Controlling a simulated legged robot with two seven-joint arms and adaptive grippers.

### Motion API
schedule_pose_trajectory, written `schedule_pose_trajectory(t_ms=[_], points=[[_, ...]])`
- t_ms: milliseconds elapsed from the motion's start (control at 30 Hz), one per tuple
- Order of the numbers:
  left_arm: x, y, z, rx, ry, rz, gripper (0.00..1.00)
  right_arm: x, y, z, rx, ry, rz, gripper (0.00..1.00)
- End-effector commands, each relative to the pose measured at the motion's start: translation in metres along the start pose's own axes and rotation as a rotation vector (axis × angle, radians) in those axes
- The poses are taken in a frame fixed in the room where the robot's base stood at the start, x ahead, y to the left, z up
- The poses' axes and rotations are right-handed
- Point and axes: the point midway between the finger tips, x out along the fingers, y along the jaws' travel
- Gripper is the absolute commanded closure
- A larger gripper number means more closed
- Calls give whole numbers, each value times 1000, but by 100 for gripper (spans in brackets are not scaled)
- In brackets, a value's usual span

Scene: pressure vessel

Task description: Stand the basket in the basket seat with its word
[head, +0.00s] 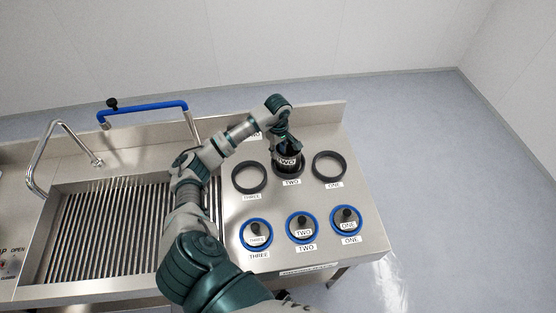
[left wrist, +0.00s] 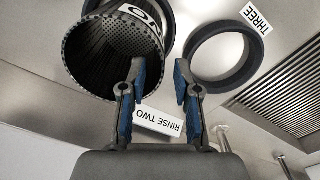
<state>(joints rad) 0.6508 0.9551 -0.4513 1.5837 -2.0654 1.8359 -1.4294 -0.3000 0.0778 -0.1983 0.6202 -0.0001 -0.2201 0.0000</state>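The dark basket (head: 291,158) with a white TWO label stands at the black seat ring (head: 301,171) marked TWO, in the middle of the back row. In the left wrist view the basket (left wrist: 100,60) shows its open mouth and perforated inside, with its label partly cut off; the seat ring (left wrist: 168,12) shows behind it. My left gripper (left wrist: 164,75) is open, with one finger overlapping the basket's near edge and the other clear of it; I cannot tell if that finger touches. In the head view the left gripper (head: 289,146) is above the basket and partly hides it. My right gripper is out of view.
Empty seat rings THREE (head: 249,189) and ONE (head: 343,170) flank the middle seat. In front are blue-rimmed lids with black knobs, THREE (head: 257,241), TWO (head: 302,238) and ONE (head: 346,230).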

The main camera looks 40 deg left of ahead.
Motion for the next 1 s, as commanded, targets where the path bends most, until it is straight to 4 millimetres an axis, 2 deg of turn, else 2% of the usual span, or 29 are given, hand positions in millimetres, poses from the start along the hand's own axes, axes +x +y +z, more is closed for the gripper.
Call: schedule_pose_trajectory(t_ms=[100,300,600,1000], points=[[-24,1,1,1,3,3,69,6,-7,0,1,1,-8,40],[-46,0,1,2,0,0,69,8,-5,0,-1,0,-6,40],[-48,0,-1,1,-2,-1,69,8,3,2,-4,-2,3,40],[-49,0,1,2,-1,-1,69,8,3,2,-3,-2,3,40]])
